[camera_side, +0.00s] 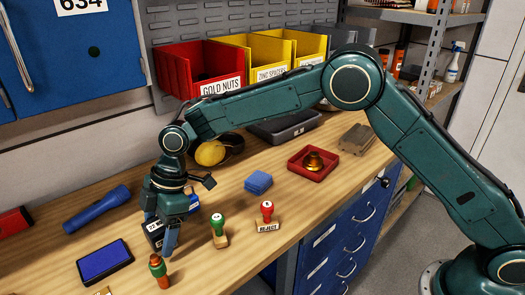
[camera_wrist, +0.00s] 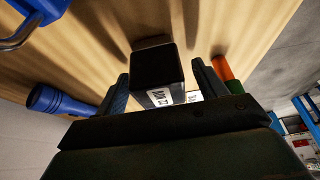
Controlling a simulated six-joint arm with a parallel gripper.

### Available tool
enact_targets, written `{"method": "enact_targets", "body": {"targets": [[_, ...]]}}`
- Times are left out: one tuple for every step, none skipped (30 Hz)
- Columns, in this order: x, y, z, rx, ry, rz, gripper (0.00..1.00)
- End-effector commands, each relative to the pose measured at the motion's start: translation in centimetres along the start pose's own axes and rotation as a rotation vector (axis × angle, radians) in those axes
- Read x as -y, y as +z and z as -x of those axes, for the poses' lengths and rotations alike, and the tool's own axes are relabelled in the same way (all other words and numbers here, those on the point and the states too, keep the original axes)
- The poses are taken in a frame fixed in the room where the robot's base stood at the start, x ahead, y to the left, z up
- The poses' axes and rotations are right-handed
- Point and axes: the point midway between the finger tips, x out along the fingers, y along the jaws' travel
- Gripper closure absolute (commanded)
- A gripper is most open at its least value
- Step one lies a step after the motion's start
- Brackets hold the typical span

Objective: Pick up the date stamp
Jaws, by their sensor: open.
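The date stamp (camera_side: 153,232) is a dark block with a white label showing digits. It stands on the wooden bench and is partly hidden by my gripper (camera_side: 161,233) in the side view. My gripper is open and points down, with its fingers around the stamp. In the wrist view, the black block of the date stamp (camera_wrist: 158,66) sits between the two fingers of my gripper (camera_wrist: 161,76), with a gap visible on each side.
Close by are an orange-and-green stamp (camera_side: 159,272), a green-handled stamp (camera_side: 218,229), a red-handled REJECT stamp (camera_side: 267,215) and an ink pad (camera_side: 104,261). A blue torch (camera_side: 96,207) lies left. A red tray (camera_side: 299,168) and parts bins (camera_side: 201,67) are behind.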

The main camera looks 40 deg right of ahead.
Motion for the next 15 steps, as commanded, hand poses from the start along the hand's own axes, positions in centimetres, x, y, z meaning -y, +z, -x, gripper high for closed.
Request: {"method": "enact_targets", "body": {"targets": [[0.01,0.0,0.01,0.0,0.0,0.0,0.29],[0.01,0.0,0.01,0.0,0.0,0.0,0.29],[0.01,0.0,0.01,0.0,0.0,0.0,0.29],[0.01,0.0,0.01,0.0,0.0,0.0,0.29],[0.01,0.0,0.02,0.0,0.0,0.0,0.29],[0.01,0.0,0.02,0.0,0.0,0.0,0.29],[0.01,0.0,0.03,0.0,0.0,0.0,0.29],[0.01,0.0,0.03,0.0,0.0,0.0,0.29],[0.01,0.0,0.03,0.0,0.0,0.0,0.29],[0.01,0.0,0.03,0.0,0.0,0.0,0.29],[0.01,0.0,0.04,0.0,0.0,0.0,0.33],[0.01,0.0,0.04,0.0,0.0,0.0,0.41],[0.01,0.0,0.04,0.0,0.0,0.0,0.47],[0.01,0.0,0.04,0.0,0.0,0.0,0.53],[0.01,0.0,0.04,0.0,0.0,0.0,0.6]]}}
